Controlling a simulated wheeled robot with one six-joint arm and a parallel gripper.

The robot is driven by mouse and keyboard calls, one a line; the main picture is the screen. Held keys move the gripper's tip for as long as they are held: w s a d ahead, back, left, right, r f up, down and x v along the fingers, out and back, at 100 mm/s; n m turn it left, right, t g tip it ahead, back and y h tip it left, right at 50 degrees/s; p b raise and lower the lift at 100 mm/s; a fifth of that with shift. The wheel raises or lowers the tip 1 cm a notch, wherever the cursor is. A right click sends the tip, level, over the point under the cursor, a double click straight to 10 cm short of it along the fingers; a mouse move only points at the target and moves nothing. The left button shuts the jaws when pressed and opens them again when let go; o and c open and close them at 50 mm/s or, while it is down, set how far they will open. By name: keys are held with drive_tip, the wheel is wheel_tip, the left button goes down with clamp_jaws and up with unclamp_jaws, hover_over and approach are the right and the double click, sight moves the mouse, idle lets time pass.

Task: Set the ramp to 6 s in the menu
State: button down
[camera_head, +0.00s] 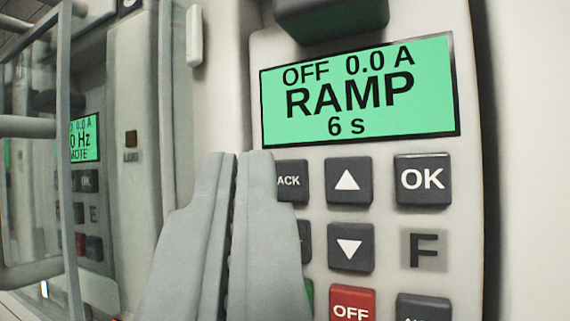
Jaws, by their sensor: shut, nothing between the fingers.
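The drive's green display (360,90) reads "OFF 0.0 A", "RAMP" and "6 s". Below it on the keypad are the up-arrow key (348,182), the down-arrow key (350,248) and the OK key (424,180). A key at the left reading "ACK" (290,181) is partly hidden behind my gripper. My gripper (241,158) is shut and empty, its fingertips just left of that key in the picture. I cannot tell whether it touches the panel.
A red OFF key (351,306) and a recessed "F" field (424,250) are lower on the panel. A green key's edge shows beside my gripper. A second drive with a green display (84,138) stands at the left behind a grey frame (64,160).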

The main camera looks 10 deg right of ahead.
drive_tip(key=shift+w+d, duration=0.1)
drive_tip(key=shift+w, duration=0.05)
drive_tip(key=shift+w+d, duration=0.15)
drive_tip(key=shift+w, duration=0.05)
drive_tip(key=shift+w+d, duration=0.2)
drive_tip(key=shift+w, duration=0.05)
idle(0.9)
drive_tip(key=shift+a, duration=0.1)
drive_tip(key=shift+s+a, duration=0.35)
drive_tip(key=shift+s, duration=0.25)
drive_tip(key=s+a, duration=0.1)
drive_tip(key=s, duration=0.1)
drive_tip(key=s+a, duration=0.2)
idle(0.7)
idle(1.2)
